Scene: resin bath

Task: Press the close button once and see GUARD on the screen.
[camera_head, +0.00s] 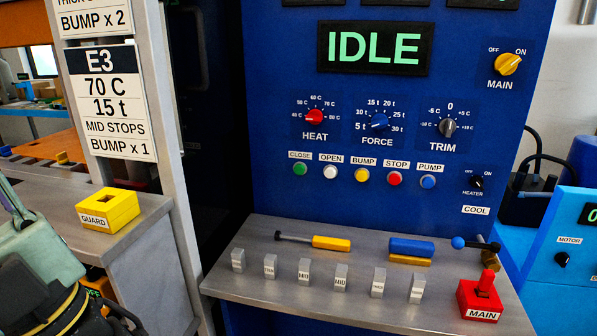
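The close button is a round green button (300,169) under a CLOSE label on the blue panel (290,60). It is the leftmost in a row of buttons, and nothing covers it. The screen (375,48) above reads IDLE in green letters. A yellow block labelled GUARD (108,209) sits on the grey ledge at the left. Parts that look like my own arm show at the lower left corner. I see no gripper fingertips, and nothing touches the button.
White open (330,172), yellow bump (361,175), red stop (395,179) and blue pump (428,181) buttons sit close beside it. Below, a grey shelf (300,290) juts out with several small grey blocks, handled tools and a red MAIN switch (482,297). A grey post stands left.

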